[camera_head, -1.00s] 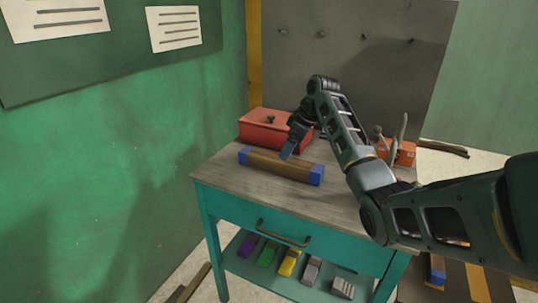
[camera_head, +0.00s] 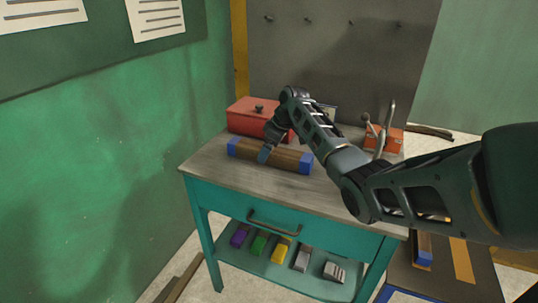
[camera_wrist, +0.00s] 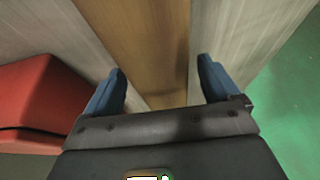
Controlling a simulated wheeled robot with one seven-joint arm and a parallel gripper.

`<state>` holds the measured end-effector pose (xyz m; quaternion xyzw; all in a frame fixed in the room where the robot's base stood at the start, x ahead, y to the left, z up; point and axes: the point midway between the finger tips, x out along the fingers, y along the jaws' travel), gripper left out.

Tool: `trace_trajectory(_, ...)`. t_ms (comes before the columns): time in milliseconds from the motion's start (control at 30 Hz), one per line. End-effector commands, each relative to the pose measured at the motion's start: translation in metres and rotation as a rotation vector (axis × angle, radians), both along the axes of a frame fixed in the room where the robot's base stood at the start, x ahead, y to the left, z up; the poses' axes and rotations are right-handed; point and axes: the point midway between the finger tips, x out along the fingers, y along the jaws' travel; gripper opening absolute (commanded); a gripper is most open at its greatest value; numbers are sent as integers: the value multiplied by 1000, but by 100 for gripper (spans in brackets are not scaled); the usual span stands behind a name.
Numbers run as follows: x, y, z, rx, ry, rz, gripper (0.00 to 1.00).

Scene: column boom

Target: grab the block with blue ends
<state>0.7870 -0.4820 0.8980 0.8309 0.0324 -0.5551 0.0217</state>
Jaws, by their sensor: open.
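The block with blue ends (camera_head: 290,158) is a long brown bar lying on the grey wooden top of a teal table (camera_head: 225,176). Both blue ends show in the head view. My gripper (camera_head: 264,155) is over the block, left of its middle. In the wrist view the brown block (camera_wrist: 140,50) runs between the two blue fingers of my open gripper (camera_wrist: 160,88), with a gap on each side. Whether the fingertips reach down beside the block cannot be told.
A red lidded box (camera_head: 245,115) stands close behind the block, and shows at left in the wrist view (camera_wrist: 35,95). An orange tool holder (camera_head: 385,138) stands at the back right. A green wall (camera_head: 90,170) is at left. The table's front right is clear.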

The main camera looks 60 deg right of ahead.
Motion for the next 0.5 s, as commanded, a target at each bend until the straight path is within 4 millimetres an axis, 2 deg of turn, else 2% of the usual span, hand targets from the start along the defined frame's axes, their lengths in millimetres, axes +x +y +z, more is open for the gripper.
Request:
trace_trajectory(67, 0, 0, 0, 0, 0, 0, 89)
trace_trajectory(500, 0, 0, 0, 0, 0, 0, 47)
